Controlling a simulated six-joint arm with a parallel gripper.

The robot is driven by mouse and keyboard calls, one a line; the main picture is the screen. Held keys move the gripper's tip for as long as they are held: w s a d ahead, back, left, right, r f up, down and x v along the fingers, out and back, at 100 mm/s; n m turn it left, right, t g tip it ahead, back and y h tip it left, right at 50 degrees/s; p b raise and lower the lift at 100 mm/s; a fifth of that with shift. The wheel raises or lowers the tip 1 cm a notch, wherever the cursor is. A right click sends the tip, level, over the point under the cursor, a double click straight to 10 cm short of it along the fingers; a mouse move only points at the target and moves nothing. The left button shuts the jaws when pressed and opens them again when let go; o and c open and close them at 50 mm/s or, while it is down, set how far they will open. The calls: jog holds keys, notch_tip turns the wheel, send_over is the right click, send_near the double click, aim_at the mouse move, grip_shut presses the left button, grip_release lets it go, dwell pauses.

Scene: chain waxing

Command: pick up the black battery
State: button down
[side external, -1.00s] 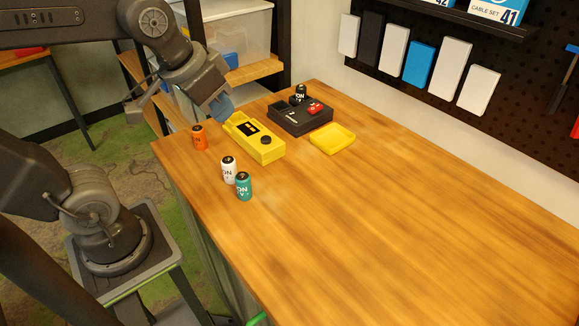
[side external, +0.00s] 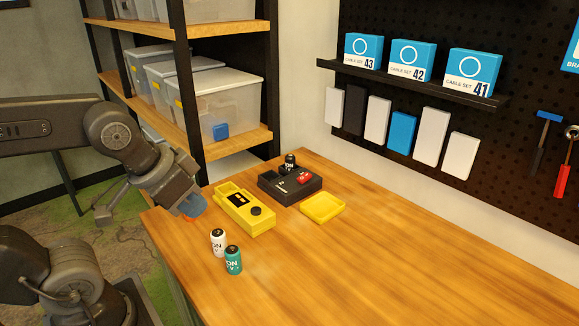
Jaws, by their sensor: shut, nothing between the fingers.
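The black battery (side external: 289,164) stands upright at the back corner of the black box (side external: 274,187), which has a red part on it; I cannot tell whether it sits in the box or behind it. The orange battery is almost wholly hidden behind my gripper, with only a trace of orange-red showing under the fingertips.
A white battery (side external: 218,242) and a teal battery (side external: 233,260) stand at the front left. A yellow tray (side external: 323,208) lies right of the black box. A shelf rack (side external: 186,92) and pegboard (side external: 395,30) rise behind. The table's right side is clear.

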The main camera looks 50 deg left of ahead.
dwell(0.3)
jog(key=c, duration=0.7)
grip_release()
jog(key=shift+a, duration=0.1)
jog(key=m+t+y, duration=0.5)
jog(key=m+y, duration=0.3)
jog(key=m, duration=2)
send_near(289, 158)
jog(key=x, duration=1.1)
jog(key=shift+w+f, duration=0.1)
jog(key=shift+w, duration=0.1)
